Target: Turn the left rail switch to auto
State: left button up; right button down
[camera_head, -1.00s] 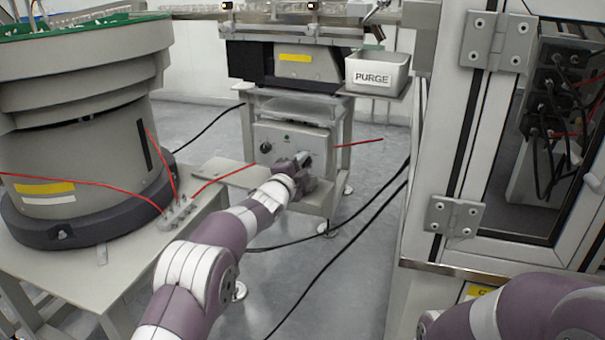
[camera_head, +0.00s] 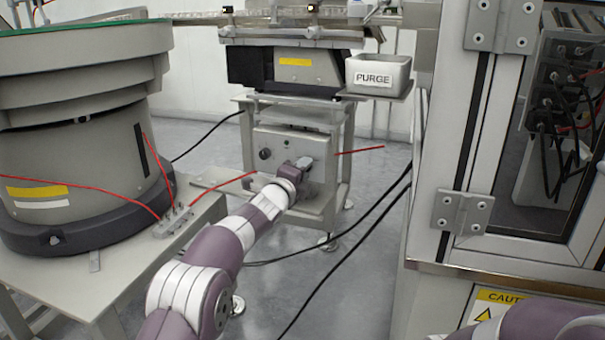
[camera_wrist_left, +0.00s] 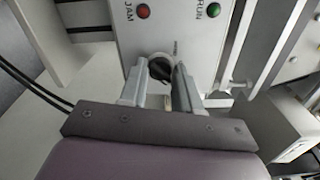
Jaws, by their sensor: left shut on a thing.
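The rail switch is a black rotary knob (camera_wrist_left: 160,68) on a light grey control box. The box front (camera_wrist_left: 165,30) has a red JAM lamp (camera_wrist_left: 143,11) and a green RUN lamp (camera_wrist_left: 213,10). My left gripper (camera_wrist_left: 160,85) is shut on the knob, one finger on each side. In the head view, my left gripper (camera_head: 303,167) is at the right part of the control box (camera_head: 262,139) and hides the knob there. A small label beside the knob is too small to read, and I cannot tell the knob's setting. My right gripper is out of view.
The box hangs in a metal stand under the rail (camera_head: 200,22), with a PURGE bin (camera_head: 378,73) above right. A large feeder bowl (camera_head: 85,160) stands left, with red cables across its table (camera_head: 120,262). A cabinet (camera_head: 450,150) stands right. Black cables lie on the floor.

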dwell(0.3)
pick_arm(q)
jog(key=o, duration=1)
jog(key=shift+s, duration=0.1)
jog(key=p+v, duration=0.1)
jog(key=v, duration=1.1)
jog(key=shift+s+p, duration=0.25)
jog(key=shift+p, duration=0.15)
jog(key=shift+a, duration=0.1)
